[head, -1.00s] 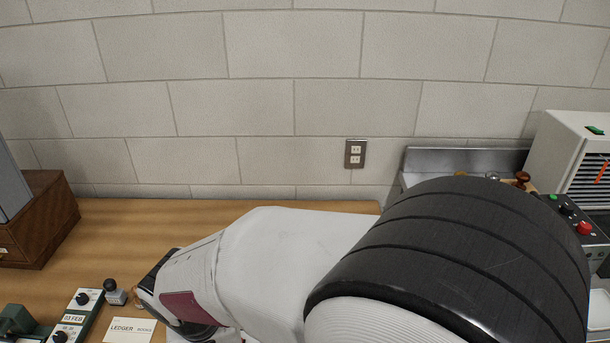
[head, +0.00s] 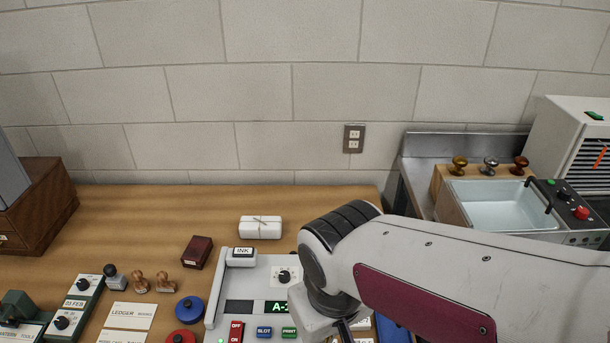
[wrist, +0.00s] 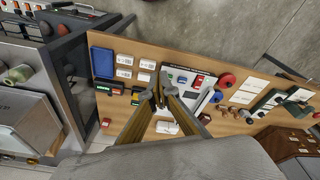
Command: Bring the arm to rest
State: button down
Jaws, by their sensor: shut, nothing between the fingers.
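My arm reaches in from the right in the head view, over the right part of the wooden table (head: 140,222). My gripper (wrist: 159,86) shows in the wrist view with its two fingertips together and nothing held between them. It hangs above the table, apart from the things on it. In the head view only a dark part of the gripper shows at the lower edge, and its fingertips are not clear. My arm hides part of the grey panel (head: 250,274) with the lit display.
On the table are a white tied bundle (head: 260,228), a dark red box (head: 197,252), wooden stamps (head: 164,282), a ledger card (head: 128,316) and blue (head: 190,309) and red round pads. A water basin (head: 494,203) with knobs stands right. The table's back strip is clear.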

jog(key=s+d+r+m+t, duration=0.1)
jog(key=s+d+r+m, duration=0.1)
jog(key=d, duration=0.5)
jog(key=s+d+r+m+t, duration=0.2)
jog(key=d+r+m, duration=0.1)
jog(key=d, duration=0.4)
jog(key=shift+d+r+t, duration=0.2)
jog(key=shift+r+t, duration=0.1)
jog(key=shift+r, duration=0.6)
